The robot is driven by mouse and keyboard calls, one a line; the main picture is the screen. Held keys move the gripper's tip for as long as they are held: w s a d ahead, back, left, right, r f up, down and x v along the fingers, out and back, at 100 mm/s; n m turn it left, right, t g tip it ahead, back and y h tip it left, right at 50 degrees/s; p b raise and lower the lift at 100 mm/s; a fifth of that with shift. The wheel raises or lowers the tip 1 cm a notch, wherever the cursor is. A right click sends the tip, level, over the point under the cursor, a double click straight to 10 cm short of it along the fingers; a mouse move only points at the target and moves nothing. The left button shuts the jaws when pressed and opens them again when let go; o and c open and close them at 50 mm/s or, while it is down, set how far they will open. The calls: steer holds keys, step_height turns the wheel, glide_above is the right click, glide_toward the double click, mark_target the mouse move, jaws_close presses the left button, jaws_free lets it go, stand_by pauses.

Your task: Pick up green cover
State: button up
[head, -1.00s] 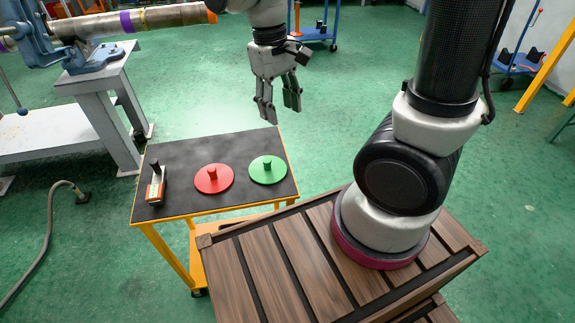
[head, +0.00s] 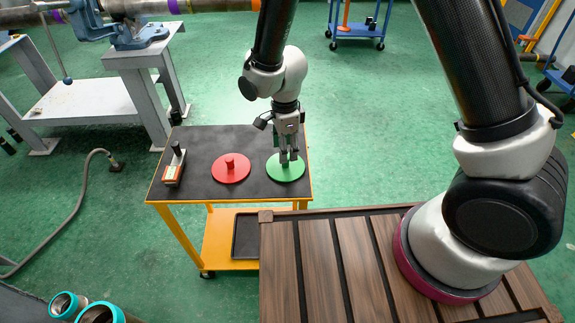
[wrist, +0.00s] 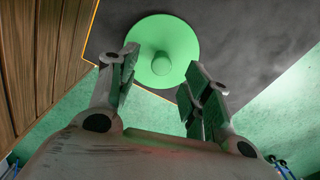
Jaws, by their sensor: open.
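The green cover (head: 284,174) is a flat round disc with a knob in its middle, lying on the black top of the orange cart (head: 220,138). My gripper (head: 288,160) points down just above it, partly hiding the disc and its knob in the head view. In the wrist view the green cover (wrist: 155,50) lies beyond the fingertips, with its knob (wrist: 161,64) between the lines of the two fingers. My gripper (wrist: 162,72) is open there with nothing between its fingers.
A red cover (head: 231,172) with a knob lies left of the green one. A small orange and white tool (head: 174,168) with a black handle stands at the cart's left. A wooden slatted deck (head: 300,260) borders the cart's front right. A pipe vise (head: 110,20) stands behind left.

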step_height(320, 180, down, 6)
steer(key=shift+w+r, duration=0.15)
steer(key=shift+r, duration=0.05)
steer(key=shift+c, duration=0.5)
jaws_close()
